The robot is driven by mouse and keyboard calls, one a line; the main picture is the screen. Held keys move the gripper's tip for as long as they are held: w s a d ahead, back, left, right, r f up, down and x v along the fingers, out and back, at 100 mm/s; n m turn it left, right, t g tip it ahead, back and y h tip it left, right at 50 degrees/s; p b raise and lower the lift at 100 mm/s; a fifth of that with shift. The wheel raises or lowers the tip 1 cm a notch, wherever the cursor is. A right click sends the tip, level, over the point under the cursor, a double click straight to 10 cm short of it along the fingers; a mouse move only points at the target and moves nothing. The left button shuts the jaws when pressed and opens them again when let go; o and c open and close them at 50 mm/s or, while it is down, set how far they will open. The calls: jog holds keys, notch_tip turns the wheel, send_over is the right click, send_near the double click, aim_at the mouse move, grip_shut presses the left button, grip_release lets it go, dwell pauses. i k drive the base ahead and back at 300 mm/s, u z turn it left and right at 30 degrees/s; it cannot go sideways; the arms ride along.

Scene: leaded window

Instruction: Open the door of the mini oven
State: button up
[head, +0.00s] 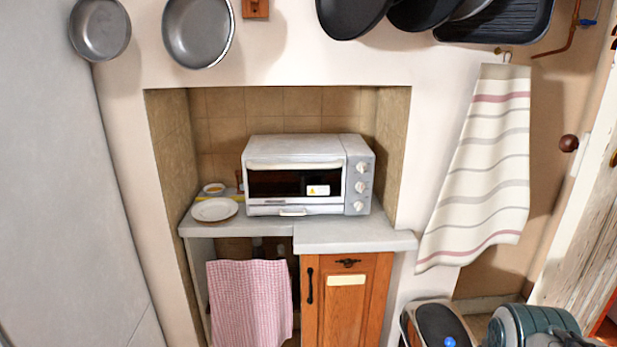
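The mini oven (308,174) is a light grey box on a counter inside a wall niche. Its door (294,200) is on the front, with a dark window and a white label with a yellow mark. The door looks shut. A pale bar crosses the front above the window, and a small light tab shows at the lower edge. Three round knobs (361,187) run down the right side panel. My gripper is not in view.
A white plate (214,209) and a small bowl (213,188) stand left of the oven on the grey counter (345,238). A pink checked cloth (250,303) hangs below, beside a wooden cabinet (347,310). Pans hang above; a striped towel (480,170) hangs right.

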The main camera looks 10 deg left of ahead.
aim_at(275, 180)
jog(key=u, duration=0.35)
jog(key=i, duration=1)
jog(key=z, duration=0.25)
